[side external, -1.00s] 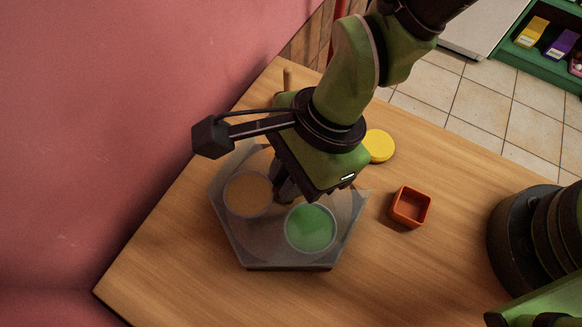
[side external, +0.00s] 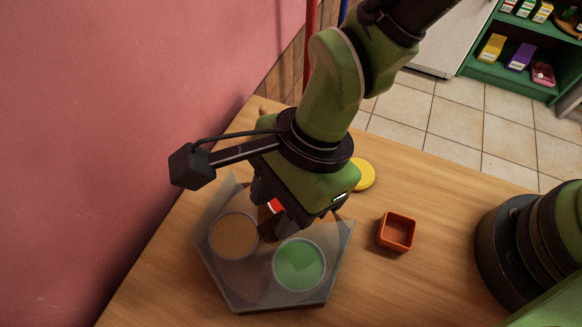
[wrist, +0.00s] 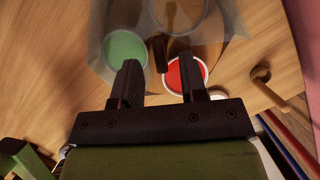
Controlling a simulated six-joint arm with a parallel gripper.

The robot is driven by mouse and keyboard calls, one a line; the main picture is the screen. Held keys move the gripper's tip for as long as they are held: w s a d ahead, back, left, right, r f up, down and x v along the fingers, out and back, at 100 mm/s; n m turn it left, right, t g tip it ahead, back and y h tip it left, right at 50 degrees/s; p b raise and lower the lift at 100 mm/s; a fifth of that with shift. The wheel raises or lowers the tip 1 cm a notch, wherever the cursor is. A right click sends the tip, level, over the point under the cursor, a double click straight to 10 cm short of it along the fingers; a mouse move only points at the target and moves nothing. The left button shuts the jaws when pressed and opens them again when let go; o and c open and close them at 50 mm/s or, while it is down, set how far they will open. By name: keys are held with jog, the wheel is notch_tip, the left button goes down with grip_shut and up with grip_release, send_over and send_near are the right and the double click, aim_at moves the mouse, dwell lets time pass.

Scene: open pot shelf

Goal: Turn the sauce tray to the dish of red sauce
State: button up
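The sauce tray has a grey, see-through, many-sided cover (side external: 335,250) with a dark upright knob (side external: 268,230) near its middle. An orange-brown dish (side external: 233,236) and a green dish (side external: 299,266) show through the cover. The red sauce dish (wrist: 185,76) looks bright and uncovered in the wrist view; only a small patch shows in the side view. My gripper (wrist: 158,72) is open and empty. Its fingers are apart, above the tray on the red dish's side. In the wrist view the knob (wrist: 160,54) shows between and beyond the fingertips, apparently clear of them.
A small orange-red square box (side external: 397,232) and a yellow disc (side external: 363,174) stand on the wooden table right of the tray. A wooden hooked or peg-like piece (wrist: 262,76) stands near the tray. A pink wall (side external: 110,110) borders the left.

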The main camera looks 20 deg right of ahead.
jog(key=v, duration=0.7)
jog(key=shift+r, duration=0.3)
jog(key=shift+d+r, duration=0.1)
jog(key=shift+d, duration=0.05)
jog(key=w+d+r+n+t, duration=0.3)
jog(key=d+r+n+t, duration=0.1)
jog(key=d+r, duration=0.75)
jog(key=s+d+r+n+t+h, duration=0.1)
jog(key=s+d+n+t, duration=0.1)
jog(key=d, duration=0.5)
jog(key=s+d+r+n+t+h, duration=0.1)
jog(key=s+d+r+n+t, duration=0.1)
jog(key=s+d+n, duration=0.3)
jog(key=d, duration=0.3)
jog(key=shift+r, duration=0.3)
